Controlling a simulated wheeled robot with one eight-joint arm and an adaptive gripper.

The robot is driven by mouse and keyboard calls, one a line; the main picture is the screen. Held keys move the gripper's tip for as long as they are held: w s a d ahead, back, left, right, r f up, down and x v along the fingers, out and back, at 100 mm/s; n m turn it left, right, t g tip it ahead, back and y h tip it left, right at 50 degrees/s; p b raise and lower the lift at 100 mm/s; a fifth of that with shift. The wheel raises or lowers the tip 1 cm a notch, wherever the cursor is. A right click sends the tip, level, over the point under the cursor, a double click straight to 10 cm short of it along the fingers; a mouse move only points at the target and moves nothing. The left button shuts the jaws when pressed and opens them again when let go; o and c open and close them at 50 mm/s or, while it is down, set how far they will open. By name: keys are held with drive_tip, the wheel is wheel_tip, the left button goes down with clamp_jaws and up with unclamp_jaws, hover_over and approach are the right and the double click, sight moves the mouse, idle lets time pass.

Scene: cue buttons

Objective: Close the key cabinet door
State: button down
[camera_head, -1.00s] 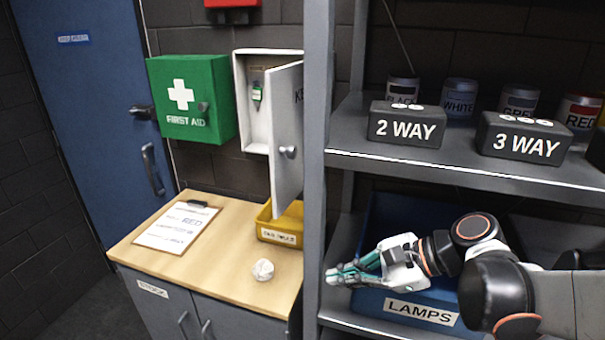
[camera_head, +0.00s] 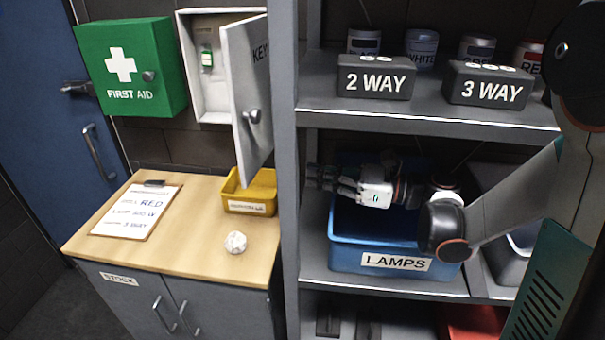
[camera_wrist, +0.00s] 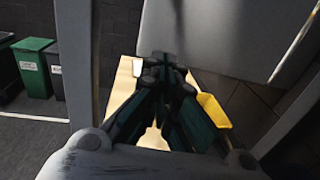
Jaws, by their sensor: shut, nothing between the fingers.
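The key cabinet (camera_head: 207,85) is a white box on the dark wall, right of the green first aid box. Its door (camera_head: 248,100), with a round knob and the lettering KEY, stands open, swung out to the right. A key with a green tag hangs inside. My gripper (camera_head: 312,178) is in front of the shelf unit at lamp-box height, pointing left, below and right of the door and apart from it in the head view. In the wrist view my gripper (camera_wrist: 165,75) is shut and empty. A large grey panel, perhaps the door, fills the upper right there.
A grey shelf post (camera_head: 284,200) stands between the cabinet and the shelves. The wooden counter (camera_head: 195,235) holds a clipboard, a crumpled white ball (camera_head: 236,242) and a yellow bin (camera_head: 252,190). The blue LAMPS box (camera_head: 385,245) is on the shelf beside my arm.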

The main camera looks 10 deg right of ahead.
sight(252, 166)
drive_tip(key=b+x, duration=0.2)
drive_tip(key=x, duration=1)
drive_tip(key=shift+a, duration=0.1)
drive_tip(key=shift+a, duration=0.1)
